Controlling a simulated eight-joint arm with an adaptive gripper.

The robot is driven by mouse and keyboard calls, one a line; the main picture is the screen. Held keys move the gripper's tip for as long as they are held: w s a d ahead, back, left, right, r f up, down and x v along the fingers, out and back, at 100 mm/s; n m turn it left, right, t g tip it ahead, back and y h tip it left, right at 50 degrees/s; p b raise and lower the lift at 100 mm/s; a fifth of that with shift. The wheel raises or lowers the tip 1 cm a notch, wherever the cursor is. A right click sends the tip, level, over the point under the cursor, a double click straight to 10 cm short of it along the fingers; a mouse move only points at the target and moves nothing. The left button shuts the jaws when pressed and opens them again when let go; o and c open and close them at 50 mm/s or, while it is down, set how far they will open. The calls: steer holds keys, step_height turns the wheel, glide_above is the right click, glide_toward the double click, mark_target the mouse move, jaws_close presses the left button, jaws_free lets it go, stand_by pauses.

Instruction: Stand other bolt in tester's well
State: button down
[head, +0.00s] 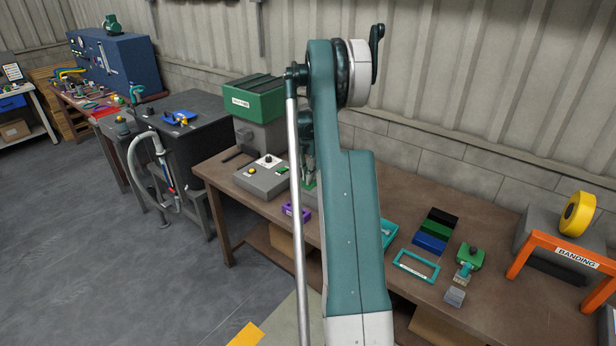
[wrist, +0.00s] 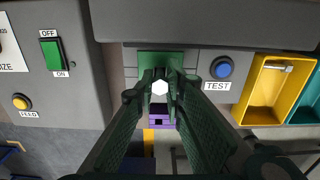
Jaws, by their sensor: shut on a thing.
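In the wrist view my gripper (wrist: 161,97) is shut on a bolt (wrist: 160,88), whose pale hex head faces the camera. The bolt's shank is hidden below the head and fingers. Behind the fingertips is a green block (wrist: 146,59) on the grey tester (wrist: 205,93), which has a blue button (wrist: 222,67) and a TEST label. The well is hidden, so I cannot tell whether the bolt is in it. Another bolt (wrist: 277,66) lies in a yellow tray (wrist: 262,108). In the head view my arm hides most of the tester.
Left of the tester is a grey feeder box (wrist: 75,95) with a green switch and yellow button; it also shows in the head view (head: 250,182). A purple piece (head: 295,211) sits near the bench's front edge. A teal tray (wrist: 306,113) adjoins the yellow one.

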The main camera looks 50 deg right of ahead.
steer(key=shift+f+b, duration=0.3)
steer(key=shift+f, duration=0.25)
steer(key=c, duration=2.3)
jaws_free()
step_height(320, 180, up, 12)
